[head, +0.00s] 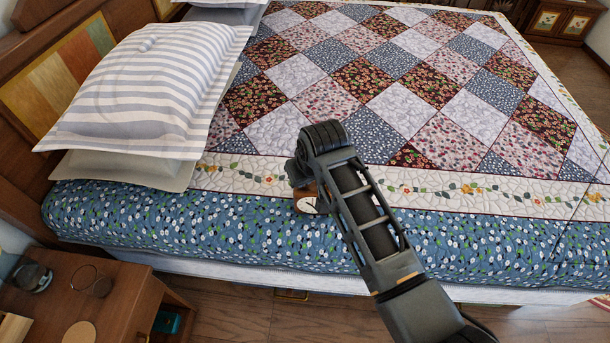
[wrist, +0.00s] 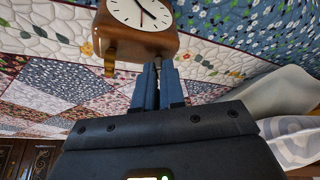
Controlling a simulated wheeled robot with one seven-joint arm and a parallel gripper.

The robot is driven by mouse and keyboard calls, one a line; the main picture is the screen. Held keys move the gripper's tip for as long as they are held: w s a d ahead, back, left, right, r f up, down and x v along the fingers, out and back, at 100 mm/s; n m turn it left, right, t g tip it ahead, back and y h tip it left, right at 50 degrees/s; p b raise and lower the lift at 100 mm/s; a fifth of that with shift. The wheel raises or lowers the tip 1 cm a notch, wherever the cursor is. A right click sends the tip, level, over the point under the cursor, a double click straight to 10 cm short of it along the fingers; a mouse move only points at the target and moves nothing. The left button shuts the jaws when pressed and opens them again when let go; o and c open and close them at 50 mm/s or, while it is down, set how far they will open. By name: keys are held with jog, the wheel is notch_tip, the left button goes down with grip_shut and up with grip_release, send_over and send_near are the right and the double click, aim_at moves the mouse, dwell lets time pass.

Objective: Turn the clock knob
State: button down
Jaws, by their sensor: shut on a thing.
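The clock has a brown wooden case and a white round face with dark hands. In the wrist view the clock (wrist: 133,45) fills the top middle, its face at the upper edge and partly cut off. In the head view only a small part of the clock (head: 306,204) shows beside my arm, over the near edge of the bed. My gripper (wrist: 157,72) has its blue-grey fingers close together at the clock's lower right corner, shut on a small part there, apparently the knob. The fingertips mostly hide the knob. In the head view my arm hides the fingers.
A bed with a patchwork quilt (head: 345,75) lies under and behind my arm. Striped pillows (head: 150,85) are at the left by the wooden headboard. Wooden floor (head: 235,315) shows in front.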

jog(key=shift+a+m+t+h, duration=0.15)
jog(key=shift+m+h, duration=0.25)
jog(key=shift+m, duration=0.65)
jog(key=shift+a+m+t+h, duration=0.15)
jog(key=shift+m+h, duration=0.25)
jog(key=shift+m, duration=0.65)
jog(key=shift+d, duration=0.1)
jog(key=c, duration=1.2)
grip_release()
jog(key=shift+s+r, duration=0.1)
jog(key=v, duration=0.7)
jog(key=shift+s+r+b, duration=0.1)
jog(key=shift+r+b, duration=0.2)
jog(key=shift+b, duration=0.05)
